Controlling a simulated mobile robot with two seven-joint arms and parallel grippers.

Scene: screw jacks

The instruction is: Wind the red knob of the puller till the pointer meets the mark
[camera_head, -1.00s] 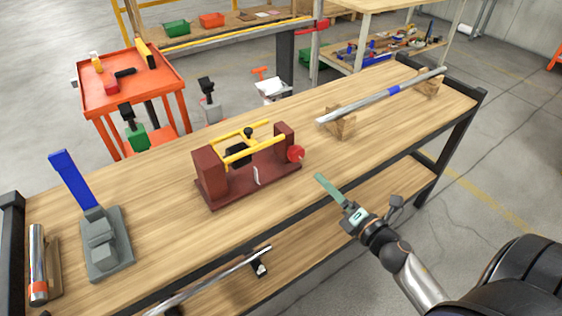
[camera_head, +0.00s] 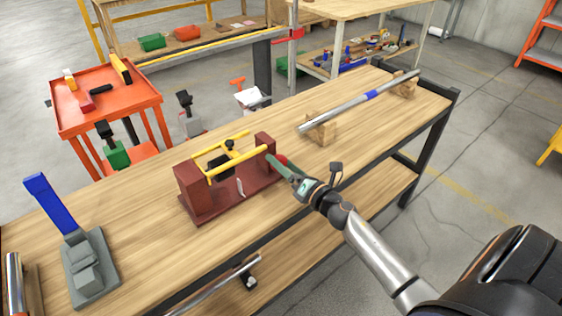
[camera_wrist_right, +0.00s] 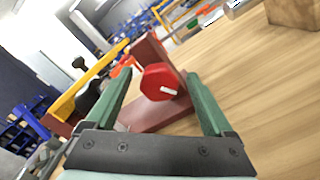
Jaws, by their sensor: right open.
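The puller is a dark red frame (camera_head: 203,196) with two yellow bars and a black knob on top, standing on the workbench. Its red knob (camera_wrist_right: 160,82) is at the right end and has a white stripe on its face. In the head view the red knob (camera_head: 281,160) is partly hidden by my right gripper (camera_head: 276,164). In the right wrist view my right gripper (camera_wrist_right: 158,76) is open, with one green finger on each side of the knob and visible gaps. A small white piece (camera_head: 240,187) shows on the puller's front; pointer and mark cannot be told apart. My left gripper is out of view.
A grey block with a blue lever (camera_head: 90,265) stands at the left of the bench. A metal rod (camera_head: 345,112) rests on wooden blocks behind and right of the puller. An orange cart (camera_head: 75,125) stands behind. Bench top between them is clear.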

